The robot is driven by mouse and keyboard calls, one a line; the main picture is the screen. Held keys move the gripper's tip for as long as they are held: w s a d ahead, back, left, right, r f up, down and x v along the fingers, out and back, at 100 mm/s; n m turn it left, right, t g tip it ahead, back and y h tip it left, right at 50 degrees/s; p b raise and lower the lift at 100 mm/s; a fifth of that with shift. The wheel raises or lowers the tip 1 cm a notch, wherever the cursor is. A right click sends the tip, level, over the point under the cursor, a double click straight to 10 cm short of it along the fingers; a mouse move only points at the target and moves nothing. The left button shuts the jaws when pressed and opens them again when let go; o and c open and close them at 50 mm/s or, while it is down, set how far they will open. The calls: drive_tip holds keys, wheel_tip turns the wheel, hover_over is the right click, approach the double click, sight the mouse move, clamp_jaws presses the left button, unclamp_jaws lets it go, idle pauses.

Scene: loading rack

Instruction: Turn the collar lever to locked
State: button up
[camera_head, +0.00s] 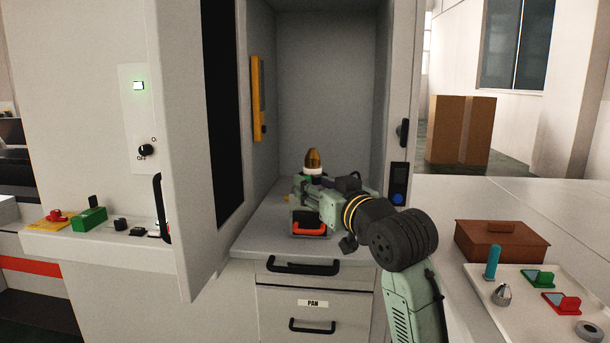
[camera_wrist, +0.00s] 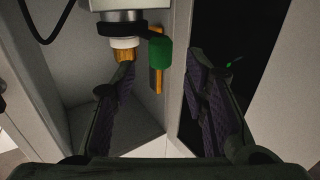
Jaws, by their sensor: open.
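The collar is a black band (camera_wrist: 112,29) around a pale spindle in the wrist view. A white ring and a gold tip (camera_wrist: 122,55) adjoin it. The collar lever ends in a green knob (camera_wrist: 160,52), which stands out beside the collar. My gripper (camera_wrist: 161,66) is open. The knob shows between its two fingertips with gaps at both sides; its depth relative to them is unclear. The left finger overlaps the gold tip in the picture. In the head view the gold tip (camera_head: 313,158) points up inside the cabinet; my gripper (camera_head: 308,188) is just below it and hides the lever.
The cabinet door (camera_head: 178,150) stands open at the left. A yellow bar (camera_head: 257,98) is on the inner wall. A block with a black-and-orange front (camera_head: 310,230) sits on the cabinet floor below my arm. A tray (camera_head: 520,310) with small parts lies right.

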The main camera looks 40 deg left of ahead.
drive_tip(key=p+x, duration=0.1)
drive_tip(key=x, duration=0.4)
clamp_jaws()
idle(0.5)
idle(0.4)
